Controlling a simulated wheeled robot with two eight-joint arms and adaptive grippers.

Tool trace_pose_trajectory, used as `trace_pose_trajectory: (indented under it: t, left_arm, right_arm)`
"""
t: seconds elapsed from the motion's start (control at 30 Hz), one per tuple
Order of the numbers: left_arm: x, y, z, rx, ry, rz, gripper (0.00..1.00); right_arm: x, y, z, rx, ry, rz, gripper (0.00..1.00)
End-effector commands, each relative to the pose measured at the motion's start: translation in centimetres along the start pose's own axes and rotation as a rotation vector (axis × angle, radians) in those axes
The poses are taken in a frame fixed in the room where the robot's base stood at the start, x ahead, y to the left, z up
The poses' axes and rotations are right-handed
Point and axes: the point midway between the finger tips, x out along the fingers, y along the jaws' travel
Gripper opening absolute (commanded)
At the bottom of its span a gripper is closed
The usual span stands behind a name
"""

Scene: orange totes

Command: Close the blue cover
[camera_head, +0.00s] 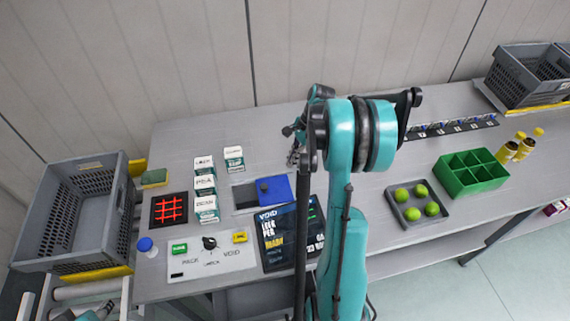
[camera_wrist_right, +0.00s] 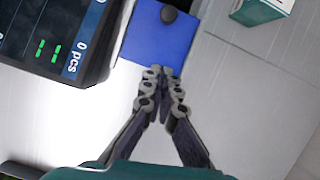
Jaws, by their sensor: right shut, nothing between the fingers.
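The blue cover (camera_head: 275,189) is a flat square plate with a dark round knob, lying on the table. A dark rectangular opening (camera_head: 244,195) shows uncovered at its left. In the right wrist view the blue cover (camera_wrist_right: 157,36) is at the top, its knob near the upper edge. My right gripper (camera_wrist_right: 160,72) is shut and empty, its tips overlapping the cover's near edge in that view; contact cannot be told. In the head view my right gripper (camera_head: 293,147) is small, behind the cover. A teal and grey piece of my left arm (camera_head: 95,312) shows at the bottom left.
A dark display (camera_head: 291,232) stands close in front of the cover. White boxes (camera_head: 205,190) stand left of the opening, and a button panel (camera_head: 212,256) lies in front. A green divided bin (camera_head: 470,172) and a tray of green balls (camera_head: 417,223) are at right.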

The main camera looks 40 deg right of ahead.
Motion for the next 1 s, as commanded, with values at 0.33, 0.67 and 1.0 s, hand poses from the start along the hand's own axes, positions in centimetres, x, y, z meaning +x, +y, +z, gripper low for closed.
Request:
trace_pose_trajectory:
  t: [0.33, 0.67, 1.0]
  left_arm:
    - [1.8, 0.0, 1.3, 0.0, 0.0, 0.0, 0.4]
    - [2.3, 0.0, 1.7, 0.0, 0.0, 0.0, 0.4]
    - [2.4, 0.0, 1.7, 0.0, 0.0, 0.0, 0.4]
  right_arm:
    - [7.7, -0.1, -0.1, -0.004, 0.001, -0.001, 0.0]
    - [9.4, 0.0, 3.3, -0.004, 0.002, -0.001, 0.0]
    - [9.4, 0.0, 3.7, -0.004, 0.002, -0.001, 0.0]
